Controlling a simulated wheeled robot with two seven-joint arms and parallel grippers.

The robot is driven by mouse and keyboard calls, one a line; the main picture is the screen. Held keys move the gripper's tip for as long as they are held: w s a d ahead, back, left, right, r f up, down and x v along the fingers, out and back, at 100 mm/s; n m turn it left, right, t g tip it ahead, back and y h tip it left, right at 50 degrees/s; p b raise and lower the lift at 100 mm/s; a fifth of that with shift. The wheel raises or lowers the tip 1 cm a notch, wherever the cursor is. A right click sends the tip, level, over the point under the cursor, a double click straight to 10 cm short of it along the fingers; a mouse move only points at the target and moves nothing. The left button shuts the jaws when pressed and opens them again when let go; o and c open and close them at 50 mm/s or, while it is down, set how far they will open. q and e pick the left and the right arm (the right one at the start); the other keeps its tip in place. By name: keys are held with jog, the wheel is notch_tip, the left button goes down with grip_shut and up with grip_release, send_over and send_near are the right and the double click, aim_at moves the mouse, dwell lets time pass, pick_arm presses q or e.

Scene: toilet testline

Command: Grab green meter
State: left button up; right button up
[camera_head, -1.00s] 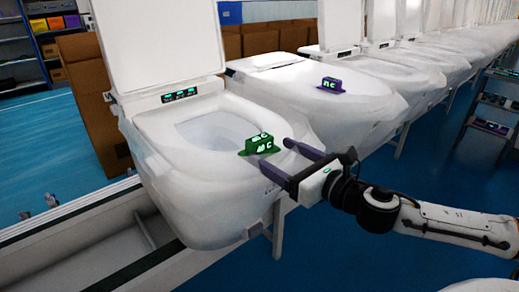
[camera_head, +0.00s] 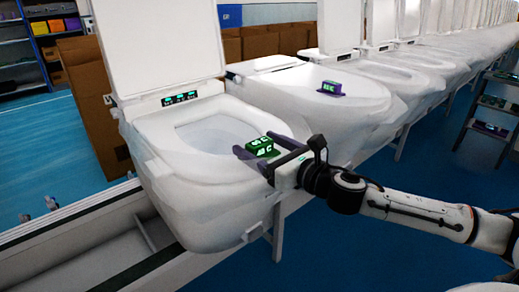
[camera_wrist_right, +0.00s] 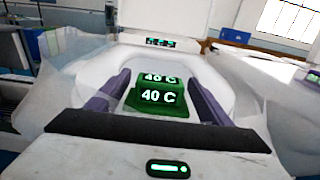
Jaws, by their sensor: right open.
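The green meter (camera_head: 260,148) sits on the front rim of the nearest toilet (camera_head: 180,185). In the right wrist view the green meter (camera_wrist_right: 158,97) reads "40 C" and stands between the two purple fingers. My right gripper (camera_head: 250,152) is open, with one finger on each side of the meter; the wrist view shows small gaps between the fingers and its body. My left gripper is not in view.
A purple meter (camera_head: 331,88) sits on the toilet behind to the right. More toilets run in a row to the far right. Cardboard boxes (camera_head: 90,90) stand behind the nearest toilet.

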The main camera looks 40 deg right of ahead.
jog(key=shift+w, duration=0.1)
jog(key=c, duration=1.3)
